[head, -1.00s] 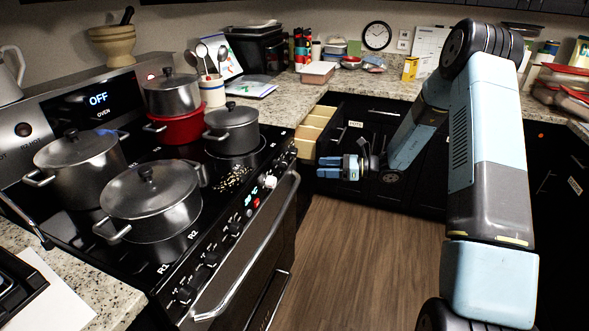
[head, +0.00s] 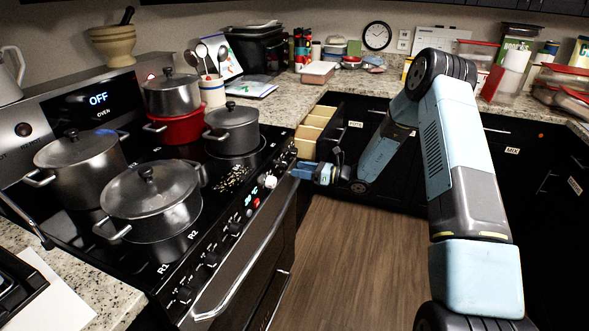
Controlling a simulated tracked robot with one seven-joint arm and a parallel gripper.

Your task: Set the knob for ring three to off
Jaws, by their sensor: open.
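The black cooktop (head: 118,245) carries black knobs along its sloped front panel. Two near knobs (head: 211,259) and (head: 186,294) sit below the printed labels R1 and R2. Another black knob (head: 235,228) is further along, then a small display and a pale round knob (head: 270,181). More dark knobs (head: 283,162) stand at the far end of the panel. No ring three label is readable, and knob settings are too small to tell. My gripper (head: 297,178) is open and empty, just right of the far knobs, with its blue fingers pointing toward the panel.
Steel pots (head: 152,200) and a red pot (head: 178,128) stand on the cooktop. Open wooden-sided drawers (head: 312,130) are behind my gripper. The wooden floor (head: 350,260) is clear.

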